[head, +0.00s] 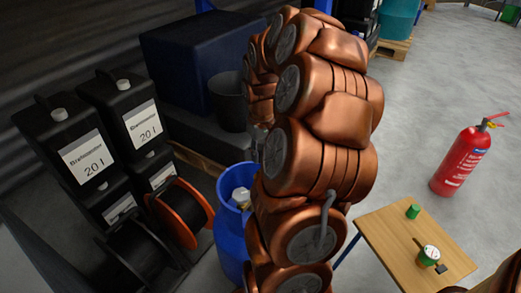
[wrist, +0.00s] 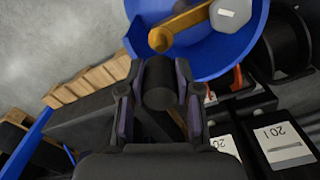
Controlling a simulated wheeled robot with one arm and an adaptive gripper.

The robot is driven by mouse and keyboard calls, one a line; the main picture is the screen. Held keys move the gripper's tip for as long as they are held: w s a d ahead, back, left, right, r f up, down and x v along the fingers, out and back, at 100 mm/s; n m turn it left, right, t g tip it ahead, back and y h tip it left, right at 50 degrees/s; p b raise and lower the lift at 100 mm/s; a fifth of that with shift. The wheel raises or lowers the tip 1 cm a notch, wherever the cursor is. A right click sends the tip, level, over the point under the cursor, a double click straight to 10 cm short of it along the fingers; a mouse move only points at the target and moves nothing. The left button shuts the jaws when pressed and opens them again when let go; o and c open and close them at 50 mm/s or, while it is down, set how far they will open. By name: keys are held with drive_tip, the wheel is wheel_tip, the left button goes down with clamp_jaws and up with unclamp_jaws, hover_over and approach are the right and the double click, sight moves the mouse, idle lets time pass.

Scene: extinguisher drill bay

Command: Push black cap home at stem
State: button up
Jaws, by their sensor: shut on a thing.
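My gripper (wrist: 158,92) is shut on the black cap (wrist: 160,78), a short dark cylinder held between its two fingers in the wrist view. Just beyond the cap is the rounded end of the brass stem (wrist: 185,25), which runs up and right inside the blue collar of a gas cylinder (wrist: 225,62). The cap and stem end look close and roughly in line; I cannot tell whether they touch. A grey-white knob (wrist: 232,14) is beside the stem.
Black canisters (head: 92,165) and an orange-rimmed cable reel (head: 182,213) crowd the cylinder's left. A dark bucket (head: 229,100) is behind it. At right are a wooden table (head: 395,235) with green-coloured items and a red extinguisher (head: 462,160).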

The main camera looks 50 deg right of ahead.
sight(261, 161)
drive_tip(key=shift+f+b, duration=0.7)
drive_tip(key=shift+f, duration=1.15)
drive_tip(key=shift+f+b, duration=0.6)
drive_tip(key=shift+f, duration=1.65)
idle(1.4)
drive_tip(key=o, duration=0.9)
wheel_tip(261, 161, up, 12)
idle(0.4)
